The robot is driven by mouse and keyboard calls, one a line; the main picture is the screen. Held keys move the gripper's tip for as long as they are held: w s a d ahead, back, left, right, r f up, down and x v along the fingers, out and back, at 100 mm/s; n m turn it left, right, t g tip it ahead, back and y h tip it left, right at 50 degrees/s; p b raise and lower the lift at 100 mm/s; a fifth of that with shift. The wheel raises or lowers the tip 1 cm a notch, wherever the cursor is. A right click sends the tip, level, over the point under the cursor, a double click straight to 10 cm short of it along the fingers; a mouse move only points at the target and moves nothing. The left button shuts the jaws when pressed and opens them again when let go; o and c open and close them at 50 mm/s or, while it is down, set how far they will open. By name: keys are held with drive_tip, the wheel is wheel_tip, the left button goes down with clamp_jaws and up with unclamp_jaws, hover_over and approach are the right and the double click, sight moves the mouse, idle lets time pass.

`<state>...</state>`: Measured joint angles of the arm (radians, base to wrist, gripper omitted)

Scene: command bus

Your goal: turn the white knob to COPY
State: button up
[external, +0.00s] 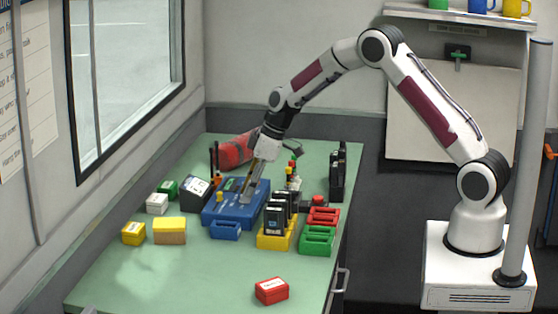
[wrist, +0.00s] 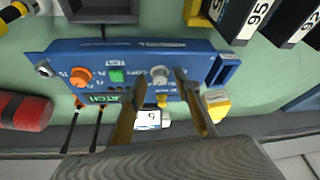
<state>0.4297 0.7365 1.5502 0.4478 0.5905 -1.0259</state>
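The white knob (wrist: 159,75) sits on the blue panel box (wrist: 215,92), whose lettering appears upside down in the wrist view. My gripper (wrist: 160,72) is open, with one finger on each side of the knob and a visible gap to it on both sides. An orange knob (wrist: 80,77) and a green button (wrist: 117,75) are on the same panel, left of the white knob. In the external view my gripper (external: 247,192) points down at the blue box (external: 222,215). The knob's position marks are too small to read.
A yellow tray (external: 273,243) with black units stands right of the box, near green (external: 316,246) and red trays. A dark angled display (external: 196,190) and a red cylinder (external: 236,152) are close by.

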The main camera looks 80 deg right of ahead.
clamp_jaws()
drive_tip(key=shift+a+m+h, duration=0.1)
drive_tip(key=shift+m+h, duration=0.2)
drive_tip(key=shift+m, duration=0.5)
drive_tip(key=shift+a+m+h, duration=0.2)
drive_tip(key=shift+m+h, duration=0.7)
drive_tip(key=shift+m, duration=1.4)
drive_tip(key=shift+w+a+m+g+h, duration=0.1)
drive_tip(key=shift+m+g+h, duration=0.25)
drive_tip(key=shift+m, duration=0.8)
drive_tip(key=shift+a+m+g+h, duration=0.15)
drive_tip(key=shift+m+h, duration=0.3)
drive_tip(key=shift+m, duration=1.4)
